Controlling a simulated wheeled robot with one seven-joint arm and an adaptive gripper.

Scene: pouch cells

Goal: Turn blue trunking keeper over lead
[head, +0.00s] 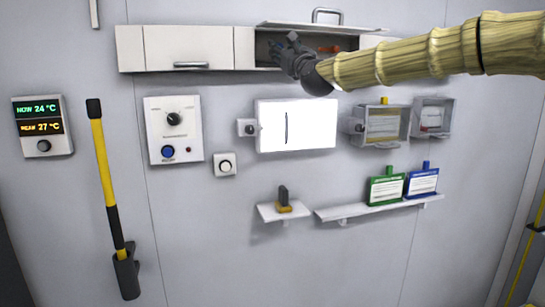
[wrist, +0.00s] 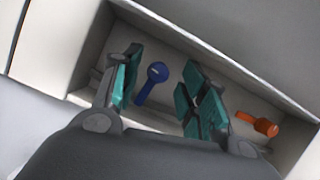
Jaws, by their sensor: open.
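The blue keeper (wrist: 157,73) is a small rounded lever inside the open trunking (wrist: 85,75), seen in the wrist view between my finger pads. My gripper (wrist: 165,68) is open, with one teal-padded finger on each side of the keeper; I cannot tell whether either touches it. In the head view my gripper (head: 284,50) reaches into the open bay of the trunking (head: 130,48). An orange keeper (wrist: 258,124) lies to the right in the same bay, also visible in the head view (head: 330,49). I cannot make out the lead.
The trunking's raised lid (head: 345,28) with a handle is above my arm. Below are a white panel (head: 310,125), a knob box (head: 173,128), two open boxes and a shelf (head: 350,211) with green and blue packs.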

